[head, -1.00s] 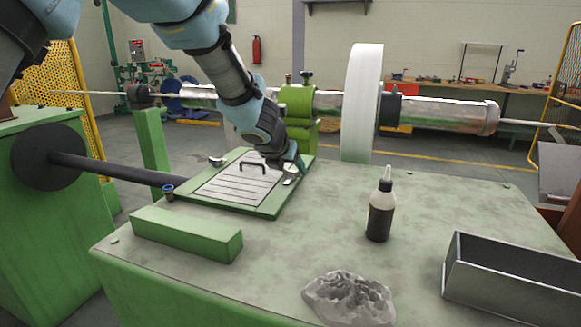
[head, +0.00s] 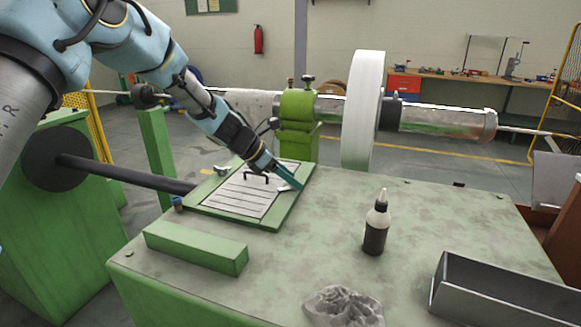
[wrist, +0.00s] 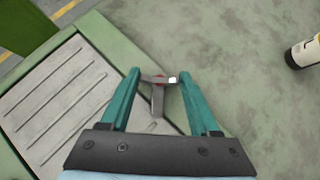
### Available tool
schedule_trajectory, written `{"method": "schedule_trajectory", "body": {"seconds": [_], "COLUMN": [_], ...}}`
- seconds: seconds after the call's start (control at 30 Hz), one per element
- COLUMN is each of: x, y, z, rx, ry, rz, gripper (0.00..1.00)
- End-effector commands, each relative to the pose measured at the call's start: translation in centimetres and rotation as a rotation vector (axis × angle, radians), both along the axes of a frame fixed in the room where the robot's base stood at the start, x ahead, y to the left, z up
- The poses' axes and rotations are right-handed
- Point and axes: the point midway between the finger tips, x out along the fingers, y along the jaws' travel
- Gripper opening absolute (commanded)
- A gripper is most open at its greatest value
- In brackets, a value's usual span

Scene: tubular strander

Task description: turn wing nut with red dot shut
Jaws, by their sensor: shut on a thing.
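In the wrist view a metal wing nut (wrist: 157,99) sits at the edge of the hatch lid, between the two teal fingers of my gripper (wrist: 160,76). In the head view my gripper (head: 297,184) reaches down to the right edge of the slatted hatch lid (head: 232,198), and the wing nut (head: 284,187) shows partly beside the fingers. Another wing nut (head: 221,170) lies at the lid's far left corner.
A dark bottle (head: 376,230), a crumpled rag (head: 343,307), a grey metal tray (head: 500,298) and a green block (head: 196,247) stand on the green bench.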

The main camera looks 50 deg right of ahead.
Motion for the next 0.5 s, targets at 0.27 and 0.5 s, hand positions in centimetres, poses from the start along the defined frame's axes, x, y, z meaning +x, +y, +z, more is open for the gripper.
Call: {"method": "schedule_trajectory", "body": {"seconds": [0.27,0.5], "x": [0.35,0.43], "y": [-0.28,-0.46], "z": [0.2,-0.04], "rx": [0.0,-0.001], "ry": [0.001,-0.001], "rz": [-0.26,-0.465], "gripper": [0.07,0.07]}}
